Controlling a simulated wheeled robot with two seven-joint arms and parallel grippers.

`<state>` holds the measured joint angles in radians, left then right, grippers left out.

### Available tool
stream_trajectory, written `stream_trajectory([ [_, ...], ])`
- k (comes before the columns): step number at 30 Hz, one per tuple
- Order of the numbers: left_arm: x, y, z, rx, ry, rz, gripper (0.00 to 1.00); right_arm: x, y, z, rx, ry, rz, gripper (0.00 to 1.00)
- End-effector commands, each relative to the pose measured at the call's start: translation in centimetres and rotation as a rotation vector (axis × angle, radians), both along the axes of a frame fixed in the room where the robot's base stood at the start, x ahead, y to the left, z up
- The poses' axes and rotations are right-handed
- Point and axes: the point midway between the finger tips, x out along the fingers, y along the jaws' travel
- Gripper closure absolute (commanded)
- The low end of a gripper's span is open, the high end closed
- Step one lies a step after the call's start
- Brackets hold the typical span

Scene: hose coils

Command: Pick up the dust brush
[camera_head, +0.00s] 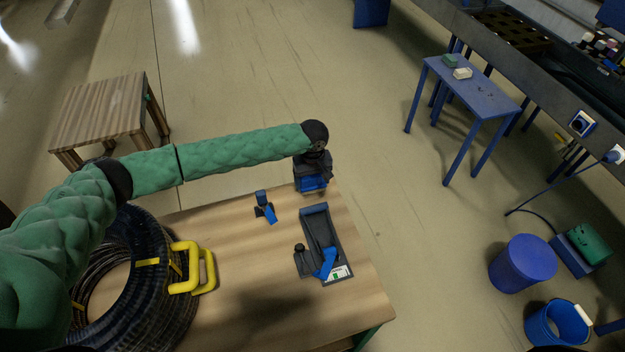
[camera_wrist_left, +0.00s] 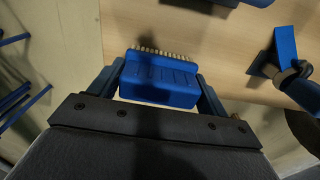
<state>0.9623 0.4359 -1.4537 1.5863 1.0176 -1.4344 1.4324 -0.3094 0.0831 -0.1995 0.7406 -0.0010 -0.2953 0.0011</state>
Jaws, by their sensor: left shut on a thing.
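The dust brush (camera_wrist_left: 160,80) is a blue block with a row of pale bristles, seen in the left wrist view between the two fingers. In the head view it shows as a blue patch (camera_head: 313,183) under my left gripper (camera_head: 312,178), near the far edge of the table. My left gripper (camera_wrist_left: 158,90) is shut on the brush, one finger on each side. Whether the brush touches the table is hard to tell. My right gripper is not in view.
The wooden table (camera_head: 240,300) holds a dark hose coil (camera_head: 180,300) with yellow handles, a small blue-and-black tool (camera_head: 265,208) and a dark tray (camera_head: 335,240) with a blue part in it. Open floor lies beyond the table.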

Motion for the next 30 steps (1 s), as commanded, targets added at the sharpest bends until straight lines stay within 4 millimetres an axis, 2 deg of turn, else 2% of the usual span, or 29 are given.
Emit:
stream_trajectory([
  [1,0.0,0.0,1.0,-0.001,0.000,0.001,0.47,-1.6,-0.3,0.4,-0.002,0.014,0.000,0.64],
  [3,0.0,0.0,1.7,0.000,0.000,0.001,0.47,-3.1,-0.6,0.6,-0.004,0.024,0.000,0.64],
  [8,0.1,0.0,4.0,-0.002,0.002,0.001,0.47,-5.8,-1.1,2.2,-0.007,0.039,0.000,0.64],
  [9,1.4,0.1,4.2,-0.001,0.000,0.003,0.47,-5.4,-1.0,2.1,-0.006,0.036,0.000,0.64],
  [12,3.7,0.4,5.5,0.000,0.000,0.004,0.47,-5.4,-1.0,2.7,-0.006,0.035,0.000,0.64],
  [18,7.7,0.8,7.8,-0.001,0.000,0.002,0.47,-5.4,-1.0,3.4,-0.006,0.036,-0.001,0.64],
  [24,10.3,1.1,9.2,-0.001,0.000,0.001,0.47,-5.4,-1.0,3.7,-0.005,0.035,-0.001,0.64],
  [30,11.5,1.2,9.8,0.000,0.000,0.001,0.47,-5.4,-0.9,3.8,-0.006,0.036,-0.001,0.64],
])
